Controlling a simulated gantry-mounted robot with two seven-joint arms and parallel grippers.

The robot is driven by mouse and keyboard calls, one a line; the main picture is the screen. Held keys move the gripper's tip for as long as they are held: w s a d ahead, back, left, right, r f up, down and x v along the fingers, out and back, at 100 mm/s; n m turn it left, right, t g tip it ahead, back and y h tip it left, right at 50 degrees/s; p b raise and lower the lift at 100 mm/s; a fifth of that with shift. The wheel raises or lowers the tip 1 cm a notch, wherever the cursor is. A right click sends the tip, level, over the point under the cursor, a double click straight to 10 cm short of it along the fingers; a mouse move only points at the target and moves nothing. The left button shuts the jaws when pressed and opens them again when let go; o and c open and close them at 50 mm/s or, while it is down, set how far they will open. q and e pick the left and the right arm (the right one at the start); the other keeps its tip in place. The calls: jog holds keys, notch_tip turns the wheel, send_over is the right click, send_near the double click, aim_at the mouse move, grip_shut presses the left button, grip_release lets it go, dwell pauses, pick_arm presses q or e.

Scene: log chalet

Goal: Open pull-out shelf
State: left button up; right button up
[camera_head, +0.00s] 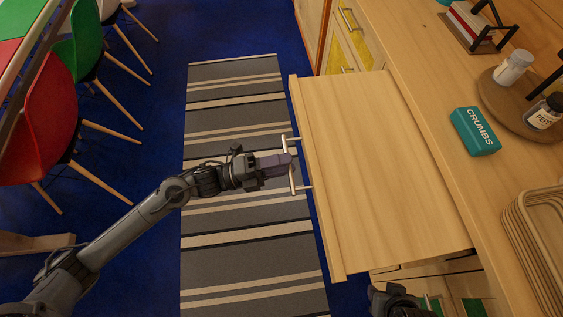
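The pull-out shelf (385,165) is a pale wooden board that sticks out well to the left from under the counter. Its front panel has a metal bar handle (291,178) on the left side. My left gripper (286,164) is at the middle of this handle, with its fingers around the bar; they look closed on it. My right gripper (405,304) shows only in part at the bottom edge, below the shelf's near corner; its fingers are not clear.
The counter (450,85) holds a teal CRUMBS box (475,131), jars on a round wooden tray (498,102) and a wooden basket (540,245). A striped rug (230,130) lies under my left arm. Red (45,125) and green (83,40) chairs stand at the left.

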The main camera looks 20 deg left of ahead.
pick_arm(q)
jog(key=b+v, duration=0.1)
jog(key=v, duration=1)
jog(key=shift+d+f, duration=0.15)
dwell(0.3)
